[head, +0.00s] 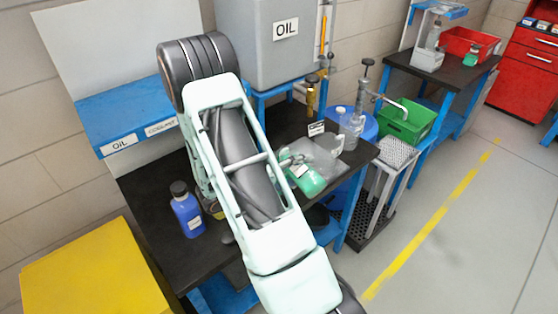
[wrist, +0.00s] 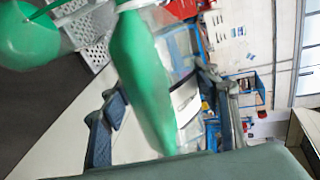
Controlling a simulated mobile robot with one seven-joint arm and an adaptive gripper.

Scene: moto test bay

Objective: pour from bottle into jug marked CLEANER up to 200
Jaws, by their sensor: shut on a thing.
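A green bottle (head: 308,182) with a pale label is tilted, nearly lying over, just right of my forearm in the head view. My gripper (head: 287,160) is shut on it, though the fingers are mostly hidden by the arm. A large green shape, apparently the bottle (wrist: 142,82), fills the middle of the wrist view. A clear grey jug (head: 336,143) stands on the dark bench, behind and right of the bottle, by a small sign (head: 316,128) that seems to read CLEANER. Its level marks and any liquid in it are too small to read. I cannot tell whether anything flows.
A blue bottle (head: 187,212) stands on the bench left of my arm. A clear bottle (head: 353,130) stands behind the jug. A grey OIL tank (head: 262,55) stands at the back. A green bin (head: 405,122) and a perforated stand (head: 398,155) are to the right. Open floor lies front right.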

